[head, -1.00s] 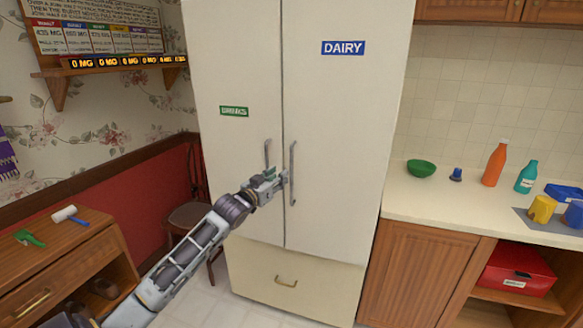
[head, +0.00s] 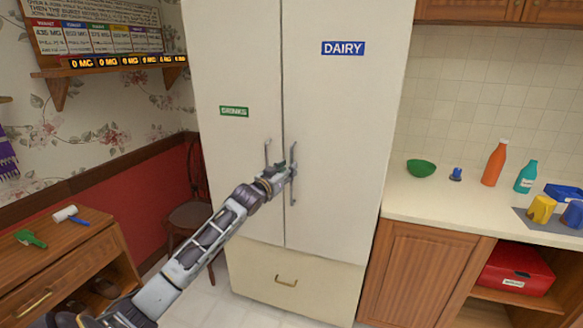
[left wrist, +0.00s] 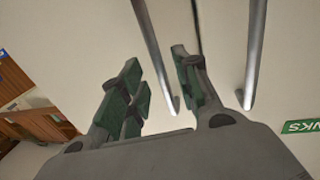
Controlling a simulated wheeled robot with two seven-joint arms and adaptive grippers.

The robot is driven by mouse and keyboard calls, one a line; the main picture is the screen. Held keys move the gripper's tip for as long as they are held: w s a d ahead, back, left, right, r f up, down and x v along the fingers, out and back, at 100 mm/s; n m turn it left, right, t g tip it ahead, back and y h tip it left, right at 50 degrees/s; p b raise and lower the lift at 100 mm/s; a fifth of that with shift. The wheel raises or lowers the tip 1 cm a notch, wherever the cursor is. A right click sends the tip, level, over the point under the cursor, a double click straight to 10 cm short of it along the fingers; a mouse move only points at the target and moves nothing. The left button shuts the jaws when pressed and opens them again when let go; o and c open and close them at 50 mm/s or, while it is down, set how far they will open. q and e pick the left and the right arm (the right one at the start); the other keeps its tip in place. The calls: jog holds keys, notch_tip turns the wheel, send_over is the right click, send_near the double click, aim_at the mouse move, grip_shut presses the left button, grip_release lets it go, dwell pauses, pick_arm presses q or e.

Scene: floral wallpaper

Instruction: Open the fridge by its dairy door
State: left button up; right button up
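The fridge's dairy door (head: 340,120) is on the right, with a blue DAIRY label (head: 343,48); it is shut. Its vertical metal handle (head: 293,188) stands beside the centre seam. My left gripper (head: 284,172) is at this handle, at mid-height. In the left wrist view, the picture is turned about and the fingers (left wrist: 157,75) are spread apart. The dairy handle (left wrist: 153,50) runs between them; contact cannot be told. The drinks door handle (left wrist: 254,55) is outside the fingers, on the right. My right gripper is in neither view.
The drinks door (head: 233,70) is shut, left of the seam. A drawer (head: 300,285) is below the doors. A chair (head: 190,215) and a wooden cabinet (head: 70,250) stand left. The counter (head: 430,200) at right holds a green bowl (head: 421,168) and bottles.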

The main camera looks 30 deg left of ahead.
pick_arm(q)
jog(key=shift+w+a, duration=0.1)
jog(key=shift+w, duration=1.65)
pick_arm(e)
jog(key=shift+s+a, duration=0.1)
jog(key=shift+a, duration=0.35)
pick_arm(q)
jog(key=shift+c, duration=0.5)
grip_shut()
